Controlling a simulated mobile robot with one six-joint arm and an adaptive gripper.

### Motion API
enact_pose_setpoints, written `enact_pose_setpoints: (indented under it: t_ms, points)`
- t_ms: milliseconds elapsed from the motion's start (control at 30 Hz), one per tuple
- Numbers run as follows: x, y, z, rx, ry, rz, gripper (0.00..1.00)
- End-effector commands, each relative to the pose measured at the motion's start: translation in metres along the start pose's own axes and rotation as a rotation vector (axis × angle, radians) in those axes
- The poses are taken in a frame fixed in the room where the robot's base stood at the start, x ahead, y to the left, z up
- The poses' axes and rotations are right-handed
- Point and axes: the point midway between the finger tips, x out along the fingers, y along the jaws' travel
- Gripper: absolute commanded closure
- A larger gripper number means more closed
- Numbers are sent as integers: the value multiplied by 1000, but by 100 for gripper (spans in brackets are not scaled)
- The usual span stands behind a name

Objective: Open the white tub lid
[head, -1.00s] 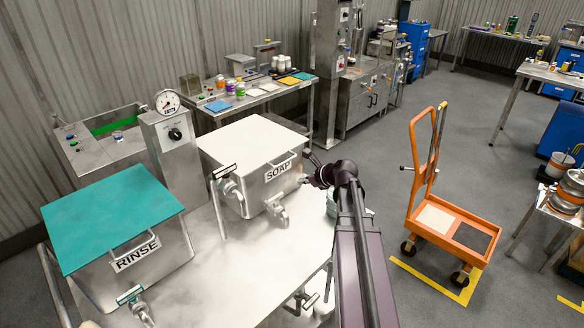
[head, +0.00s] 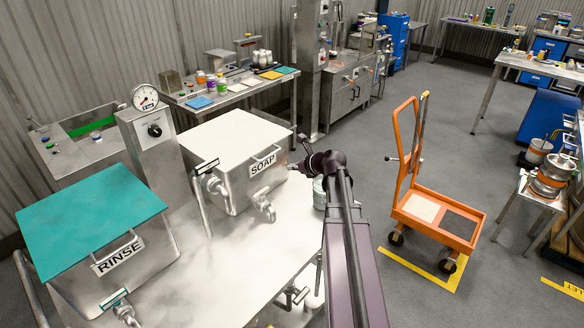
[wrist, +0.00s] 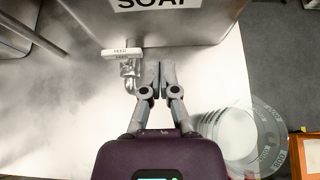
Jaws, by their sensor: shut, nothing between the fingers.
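The white lid (head: 233,135) lies flat and closed on the steel SOAP tub (head: 235,185), with a handle at its front edge above the SOAP label. In the wrist view only the lower front of the SOAP tub (wrist: 190,28) shows, and its lid is out of frame. My gripper (wrist: 153,68) is shut and empty, pointing at the tub's front wall beside a small tap (wrist: 130,68). In the head view my arm ends near the tub's right front corner, and the fingers are too small there to make out.
The RINSE tub (head: 98,245) with a teal lid stands to the left on the same steel bench. A clear round container (wrist: 230,130) stands at the bench's right edge. An orange cart (head: 435,215) is on the floor to the right.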

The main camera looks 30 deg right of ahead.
Motion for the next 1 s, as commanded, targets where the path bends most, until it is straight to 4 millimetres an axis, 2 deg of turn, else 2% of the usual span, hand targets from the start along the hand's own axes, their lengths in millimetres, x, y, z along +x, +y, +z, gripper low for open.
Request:
enact_pose_setpoints:
  t_ms: [400, 733, 1000]
  points:
    - [56, -2, -2, -1, 0, 0, 100]
    - [88, -2, -2, 0, 0, -1, 100]
    - [79, -2, 16, 1, 0, -2, 100]
